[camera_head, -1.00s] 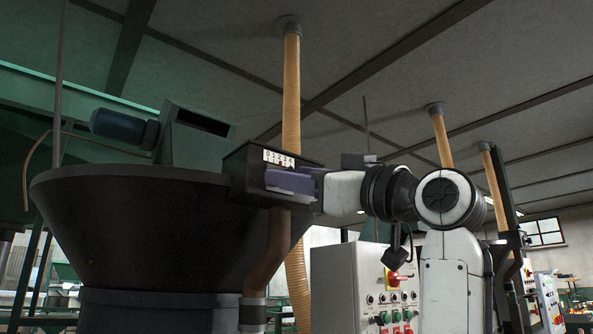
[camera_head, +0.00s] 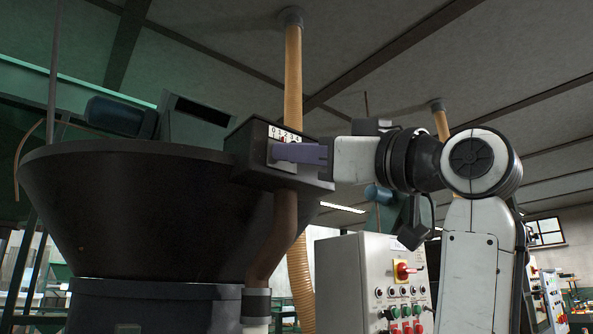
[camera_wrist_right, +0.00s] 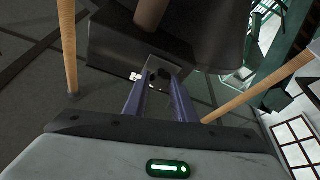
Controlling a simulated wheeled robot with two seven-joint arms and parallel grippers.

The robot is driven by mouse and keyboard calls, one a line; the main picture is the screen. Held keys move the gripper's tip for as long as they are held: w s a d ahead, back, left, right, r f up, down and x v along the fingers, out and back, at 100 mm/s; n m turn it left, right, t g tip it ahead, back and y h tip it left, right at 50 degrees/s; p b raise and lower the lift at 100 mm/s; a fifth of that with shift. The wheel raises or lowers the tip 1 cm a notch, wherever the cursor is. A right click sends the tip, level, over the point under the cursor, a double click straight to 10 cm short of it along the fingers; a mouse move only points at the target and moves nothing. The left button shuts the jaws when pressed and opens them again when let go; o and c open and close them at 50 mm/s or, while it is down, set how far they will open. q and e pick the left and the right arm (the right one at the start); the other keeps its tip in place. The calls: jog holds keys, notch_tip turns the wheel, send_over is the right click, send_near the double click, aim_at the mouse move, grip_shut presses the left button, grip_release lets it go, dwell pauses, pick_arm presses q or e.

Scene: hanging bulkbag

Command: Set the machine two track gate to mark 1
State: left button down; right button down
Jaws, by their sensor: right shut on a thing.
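The track gate is a dark box (camera_head: 245,155) on the right side of the big black hopper (camera_head: 130,195). A white scale strip (camera_head: 287,134) with small numbers from 0 upward is on its face. A small red mark shows at the strip's lower edge, but its exact reading is too small to tell. My right gripper (camera_head: 277,152) is at the box front just under the strip, its purple fingers shut on the gate's handle, which they mostly hide. In the right wrist view, the fingers (camera_wrist_right: 160,82) reach a dark knob-like part at the box. My left gripper is not in view.
A grey control cabinet (camera_head: 345,275) with a red switch and several buttons stands below my right arm. A brown pipe (camera_head: 274,235) runs down from the box. A tan hose (camera_head: 293,75) rises to the ceiling behind it.

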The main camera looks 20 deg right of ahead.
jog(key=shift+s+a, duration=0.1)
jog(key=c, duration=1.5)
grip_release()
jog(key=shift+o, duration=0.2)
pick_arm(q)
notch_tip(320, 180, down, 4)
jog(key=b, duration=0.3)
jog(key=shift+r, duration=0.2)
pick_arm(e)
jog(key=v, duration=1)
jog(key=shift+s, duration=0.2)
